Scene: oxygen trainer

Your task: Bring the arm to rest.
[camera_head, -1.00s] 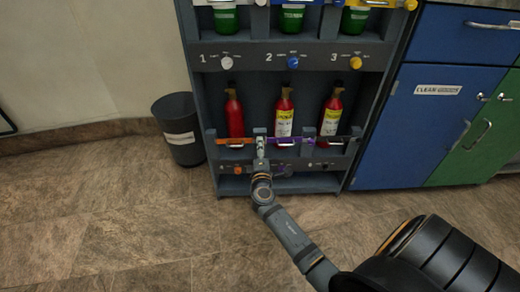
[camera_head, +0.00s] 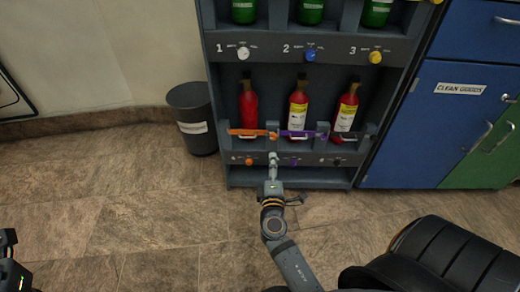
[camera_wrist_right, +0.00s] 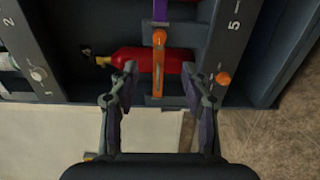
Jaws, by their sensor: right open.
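My right gripper (camera_head: 273,160) is in front of the rack's lower part in the head view, just below the orange bar (camera_head: 247,132). In the right wrist view its two fingers (camera_wrist_right: 160,82) are spread with nothing held. The orange bar (camera_wrist_right: 158,65) shows between and beyond the fingers there, with a red bottle (camera_wrist_right: 140,60) behind it. Whether a finger touches the rack is not clear. A dark piece of my own body shows at the left edge of the head view, but no left fingers are visible.
The grey rack (camera_head: 225,175) holds three red bottles behind coloured bars and green bottles above. Knobs, including an orange one (camera_head: 249,161), line its panels. A grey bin (camera_head: 194,125) stands left. Blue cabinets (camera_head: 425,125) stand right. The tiled floor (camera_head: 120,215) in front is clear.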

